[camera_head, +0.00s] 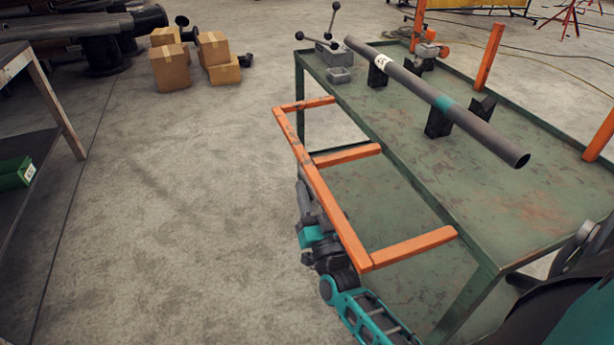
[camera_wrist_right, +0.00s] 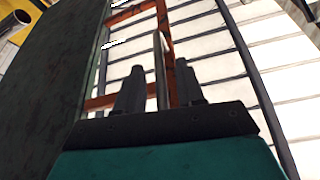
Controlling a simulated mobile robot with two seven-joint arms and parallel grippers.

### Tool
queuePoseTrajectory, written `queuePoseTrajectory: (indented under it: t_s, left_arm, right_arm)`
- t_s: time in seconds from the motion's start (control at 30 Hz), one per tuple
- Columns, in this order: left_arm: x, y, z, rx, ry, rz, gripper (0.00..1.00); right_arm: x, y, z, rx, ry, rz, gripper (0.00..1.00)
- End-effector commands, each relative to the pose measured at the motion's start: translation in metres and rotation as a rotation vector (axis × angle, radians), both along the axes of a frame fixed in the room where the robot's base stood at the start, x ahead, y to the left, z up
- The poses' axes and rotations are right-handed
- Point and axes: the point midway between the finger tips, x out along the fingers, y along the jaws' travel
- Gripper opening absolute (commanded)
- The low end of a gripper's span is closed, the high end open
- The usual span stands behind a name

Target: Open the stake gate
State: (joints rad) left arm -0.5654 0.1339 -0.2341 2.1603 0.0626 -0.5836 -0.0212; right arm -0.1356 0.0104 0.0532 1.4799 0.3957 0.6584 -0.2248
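The orange stake gate (camera_head: 326,205) is a worn frame of one long rail and three cross posts. It extends out from the left edge of the green table. My right gripper (camera_head: 303,196) is at the outer side of the long rail, near its middle. In the right wrist view, the two dark fingers of my right gripper (camera_wrist_right: 160,75) stand apart, with a thin bar between them and gaps beside it. The orange gate frame (camera_wrist_right: 169,50) shows just beyond them. Whether the fingers touch the rail is unclear. My left gripper is out of view.
The green table (camera_head: 530,205) carries a long grey pipe (camera_head: 410,85) on black supports. A grey box (camera_head: 340,75) and levers stand at its far end. Upright orange stakes (camera_head: 490,55) line its far side. Cardboard boxes (camera_head: 170,66) sit on the floor; the floor left of the gate is clear.

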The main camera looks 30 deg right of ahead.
Motion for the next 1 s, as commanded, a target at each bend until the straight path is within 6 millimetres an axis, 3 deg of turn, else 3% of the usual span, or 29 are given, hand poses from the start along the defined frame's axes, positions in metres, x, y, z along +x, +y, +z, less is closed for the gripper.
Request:
queuePoseTrajectory:
  t_s: [0.47,0.87,1.0]
  left_arm:
    - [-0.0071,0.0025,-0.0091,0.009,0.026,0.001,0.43]
    - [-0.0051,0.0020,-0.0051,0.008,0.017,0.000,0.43]
    - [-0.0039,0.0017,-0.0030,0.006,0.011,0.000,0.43]
  right_arm:
    - [-0.0007,0.0001,0.0033,0.000,0.000,-0.001,0.38]
    - [-0.0006,0.0001,0.0034,0.000,-0.001,-0.001,0.00]
    - [-0.0006,0.0001,0.0035,0.000,-0.001,-0.001,0.00]
